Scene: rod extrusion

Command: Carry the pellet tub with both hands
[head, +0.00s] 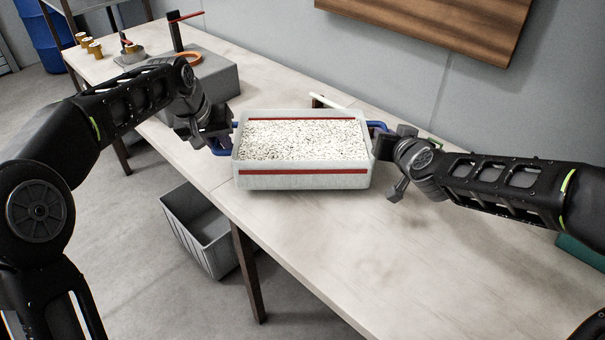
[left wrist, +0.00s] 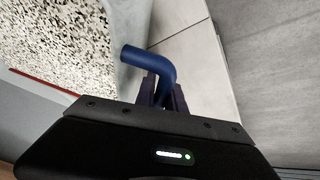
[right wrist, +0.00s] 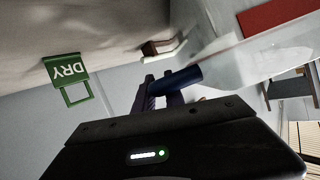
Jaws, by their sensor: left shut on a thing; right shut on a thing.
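The pellet tub (head: 303,181) is a pale, translucent box with red strips along its long sides. It is full of speckled white pellets (head: 300,138) and looks about level over the worktable. A blue handle sticks out at each end. My left gripper (head: 226,139) is shut on the left handle (left wrist: 150,62), whose bent bar shows in the left wrist view. My right gripper (head: 383,138) is shut on the right handle (right wrist: 178,82), part of which the fingers hide. I cannot tell for sure whether the tub's base touches the table.
The long pale table (head: 330,245) is clear in front of the tub. A grey block (head: 212,80) and an orange ring (head: 187,57) are at the back left. A white rod (head: 327,103) lies behind the tub. A grey bin (head: 205,232) stands on the floor. A green DRY sign (right wrist: 68,72) shows.

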